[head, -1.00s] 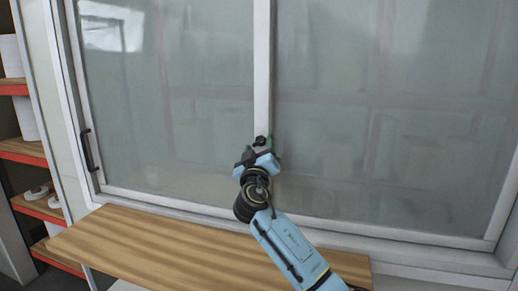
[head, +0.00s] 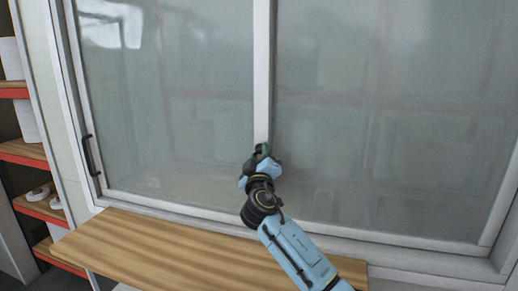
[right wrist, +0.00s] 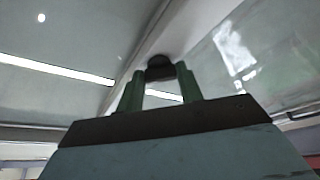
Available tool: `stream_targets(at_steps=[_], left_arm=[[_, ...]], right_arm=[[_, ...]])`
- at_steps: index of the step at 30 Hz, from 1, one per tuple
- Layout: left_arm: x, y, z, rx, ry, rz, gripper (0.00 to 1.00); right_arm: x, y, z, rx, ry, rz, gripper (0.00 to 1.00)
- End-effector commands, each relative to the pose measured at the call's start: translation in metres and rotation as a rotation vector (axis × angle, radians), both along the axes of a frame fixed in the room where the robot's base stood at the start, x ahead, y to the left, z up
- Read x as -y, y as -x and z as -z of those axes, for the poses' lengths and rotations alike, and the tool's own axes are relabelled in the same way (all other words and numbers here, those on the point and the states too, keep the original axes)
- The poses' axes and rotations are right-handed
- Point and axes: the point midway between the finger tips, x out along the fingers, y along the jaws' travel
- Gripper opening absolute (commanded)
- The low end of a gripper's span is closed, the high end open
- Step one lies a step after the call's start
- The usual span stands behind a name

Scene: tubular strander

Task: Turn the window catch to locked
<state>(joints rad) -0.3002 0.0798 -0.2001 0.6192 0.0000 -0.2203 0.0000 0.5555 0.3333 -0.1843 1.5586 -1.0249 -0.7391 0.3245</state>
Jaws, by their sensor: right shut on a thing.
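The window catch is a small dark piece on the white middle upright of the sliding window (head: 262,60). In the right wrist view the catch (right wrist: 160,68) sits between the tips of my two green fingers. My right gripper (head: 262,150) is at the lower part of the upright and is shut on the catch; in the right wrist view the gripper (right wrist: 161,80) hides the catch's lower part. In the head view the gripper mostly covers the catch, so its exact angle cannot be told. My left gripper is not in view.
A wooden worktop (head: 150,245) lies below the window. A dark pull handle (head: 91,155) is on the window's left frame. Shelves with red edges (head: 45,210) stand at the far left, holding white rolls. The glass around my right arm is clear of objects.

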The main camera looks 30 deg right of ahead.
Motion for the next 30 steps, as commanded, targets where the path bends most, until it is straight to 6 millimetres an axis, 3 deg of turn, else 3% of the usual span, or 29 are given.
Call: stream_targets(at_steps=[3, 12, 30], left_arm=[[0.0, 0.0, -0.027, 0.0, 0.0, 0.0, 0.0], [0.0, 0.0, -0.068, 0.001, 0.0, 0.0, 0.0], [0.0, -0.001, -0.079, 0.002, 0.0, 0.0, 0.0]], right_arm=[[0.001, 0.001, -0.006, -0.09, 0.072, -0.001, 0.14], [0.002, 0.002, -0.008, -0.302, 0.256, 0.0, 0.14], [0.002, 0.002, -0.007, -0.576, 0.491, -0.001, 0.14]])
